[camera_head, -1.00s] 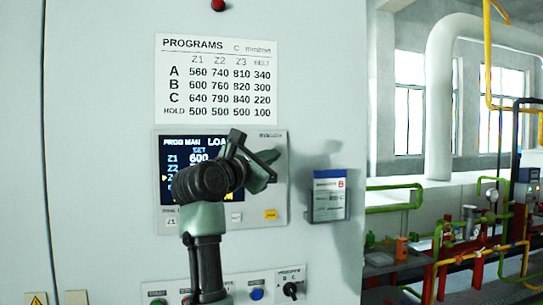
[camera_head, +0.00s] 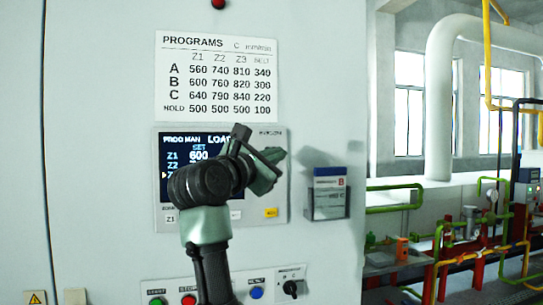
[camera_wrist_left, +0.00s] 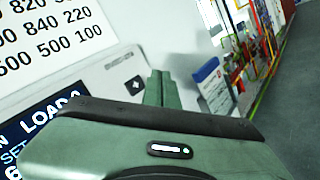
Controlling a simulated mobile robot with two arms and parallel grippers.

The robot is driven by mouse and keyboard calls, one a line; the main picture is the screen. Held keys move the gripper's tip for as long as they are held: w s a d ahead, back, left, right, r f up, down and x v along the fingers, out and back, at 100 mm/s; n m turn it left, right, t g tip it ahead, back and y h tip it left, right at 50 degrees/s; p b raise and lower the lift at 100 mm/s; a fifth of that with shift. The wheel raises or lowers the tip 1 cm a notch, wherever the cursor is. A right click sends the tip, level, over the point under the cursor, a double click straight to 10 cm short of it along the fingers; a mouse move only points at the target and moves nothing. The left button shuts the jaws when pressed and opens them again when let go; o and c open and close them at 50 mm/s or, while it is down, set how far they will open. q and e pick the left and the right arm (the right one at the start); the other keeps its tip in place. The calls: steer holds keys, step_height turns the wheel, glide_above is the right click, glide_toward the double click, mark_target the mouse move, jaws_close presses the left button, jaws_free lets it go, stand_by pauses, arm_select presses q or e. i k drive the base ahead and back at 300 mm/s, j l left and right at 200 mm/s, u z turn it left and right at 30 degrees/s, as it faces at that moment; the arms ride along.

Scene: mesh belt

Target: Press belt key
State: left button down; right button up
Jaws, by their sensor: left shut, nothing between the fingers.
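The control panel (camera_head: 281,222) is on the cabinet front, with a dark screen (camera_head: 180,140) showing PROG MAN, LOAD and Z rows. Below the screen are a Z1 key (camera_head: 170,219) and a yellow key (camera_head: 271,212). My left arm hides most of the key row between them, and I cannot make out a belt key. My left gripper (camera_head: 268,174) is shut and empty in front of the panel's right part. In the left wrist view its closed fingers (camera_wrist_left: 163,88) point towards the panel side, near a dark arrow key (camera_wrist_left: 135,85). My right gripper is not in view.
A programs chart (camera_head: 216,78) hangs above the panel. A card holder (camera_head: 329,194) sticks out to its right. Below are a green button (camera_head: 157,302), a red button (camera_head: 188,300), a blue button (camera_head: 256,292) and a program knob (camera_head: 292,288). Pipes stand far right.

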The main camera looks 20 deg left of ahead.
mark_target(235, 215)
steer(key=u, duration=1)
